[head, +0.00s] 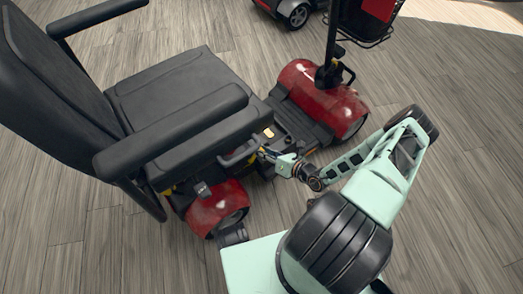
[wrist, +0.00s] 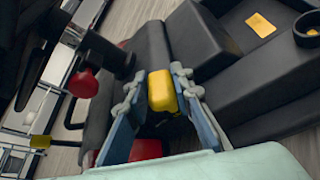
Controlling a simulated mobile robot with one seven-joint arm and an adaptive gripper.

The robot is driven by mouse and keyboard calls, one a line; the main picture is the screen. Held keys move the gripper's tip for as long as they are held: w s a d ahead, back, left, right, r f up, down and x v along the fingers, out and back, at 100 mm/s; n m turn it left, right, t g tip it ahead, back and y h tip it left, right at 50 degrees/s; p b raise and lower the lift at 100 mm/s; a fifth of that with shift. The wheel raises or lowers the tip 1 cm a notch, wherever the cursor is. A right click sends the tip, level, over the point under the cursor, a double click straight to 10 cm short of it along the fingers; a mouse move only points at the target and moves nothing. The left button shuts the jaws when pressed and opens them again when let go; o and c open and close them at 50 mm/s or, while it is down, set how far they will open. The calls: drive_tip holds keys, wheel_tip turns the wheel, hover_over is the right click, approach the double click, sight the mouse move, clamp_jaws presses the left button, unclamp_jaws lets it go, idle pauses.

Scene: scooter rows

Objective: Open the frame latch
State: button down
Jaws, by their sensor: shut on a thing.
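A red and black mobility scooter with a black seat (head: 178,90) stands in front of me in the head view. The frame latch appears to be the yellow piece (wrist: 161,92) on the dark frame in the wrist view, low beside the seat. My gripper (wrist: 155,78) is shut on this yellow piece, with one blue-grey finger on each side of it. In the head view my gripper (head: 270,154) reaches in from the right, below the seat's near edge. The latch is mostly hidden there behind the fingers.
The scooter's red front cover (head: 318,100) and steering column (head: 332,40) stand beyond my arm. A red knob (wrist: 84,84) shows in the wrist view. Wood-look floor (head: 450,150) is clear at the right.

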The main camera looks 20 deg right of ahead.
drive_tip(key=c, duration=1.7)
unclamp_jaws()
drive_tip(key=shift+d, duration=0.1)
wheel_tip(320, 180, up, 10)
drive_tip(key=shift+f, duration=0.1)
drive_tip(key=shift+s, duration=0.1)
